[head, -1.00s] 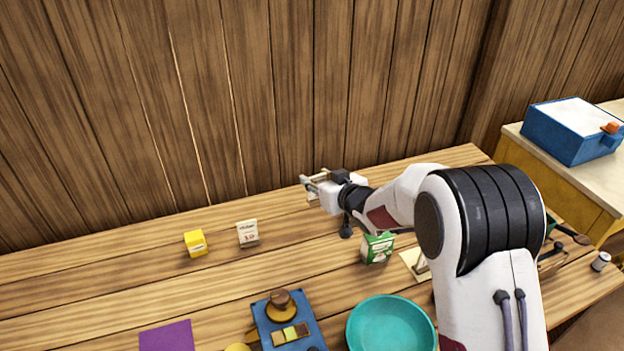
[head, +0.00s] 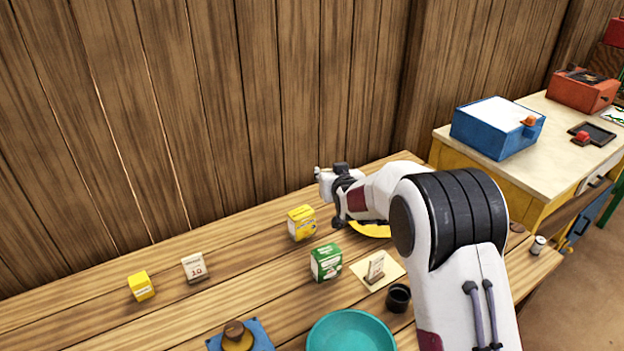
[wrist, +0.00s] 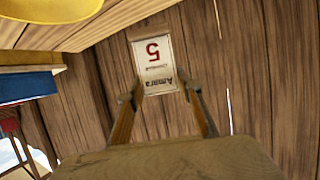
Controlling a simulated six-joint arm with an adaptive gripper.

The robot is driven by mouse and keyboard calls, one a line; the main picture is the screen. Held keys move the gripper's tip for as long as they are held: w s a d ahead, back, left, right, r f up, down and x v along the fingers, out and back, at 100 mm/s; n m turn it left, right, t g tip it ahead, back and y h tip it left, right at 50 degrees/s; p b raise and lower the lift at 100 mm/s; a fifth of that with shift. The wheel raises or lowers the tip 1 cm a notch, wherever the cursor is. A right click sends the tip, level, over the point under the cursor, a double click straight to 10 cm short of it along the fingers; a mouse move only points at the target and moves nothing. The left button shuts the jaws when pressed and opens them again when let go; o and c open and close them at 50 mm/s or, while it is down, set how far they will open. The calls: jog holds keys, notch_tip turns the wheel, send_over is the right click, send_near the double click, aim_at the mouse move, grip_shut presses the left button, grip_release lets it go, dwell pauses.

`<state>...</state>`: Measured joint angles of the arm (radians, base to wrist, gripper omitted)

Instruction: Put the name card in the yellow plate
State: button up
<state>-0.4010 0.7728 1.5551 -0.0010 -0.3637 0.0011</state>
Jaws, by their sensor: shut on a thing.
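The name card (wrist: 155,63) is cream with "Amara" and a red 5, upside down in the wrist view. It sits between the fingertips of my gripper (wrist: 162,93), which is shut on it. In the head view my gripper (head: 322,182) is raised in front of the wooden wall, and the card is hidden there. The yellow plate (head: 370,231) lies on the table below my arm, which covers much of it. Part of the plate also shows at the top left of the wrist view (wrist: 45,9).
A yellow box (head: 301,223), a green box (head: 326,263) and a card stand on a tan mat (head: 391,270) are near the plate. A dark cup (head: 398,298) and teal bowl (head: 350,332) stand in front. A calendar card (head: 194,267) and small yellow box (head: 141,286) stand left.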

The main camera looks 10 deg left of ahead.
jog(key=w+d+m+h, duration=0.2)
jog(key=d, duration=0.5)
jog(key=w+d+m+t+h, duration=0.1)
jog(key=w+d+m+h, duration=0.1)
jog(key=d, duration=0.5)
jog(key=shift+w+d+m+h, duration=0.2)
jog(key=shift+w+m+h, duration=0.2)
jog(key=shift+w+h, duration=0.3)
jog(key=shift+f, duration=0.1)
jog(key=shift+f, duration=0.15)
jog(key=shift+f, duration=5.35)
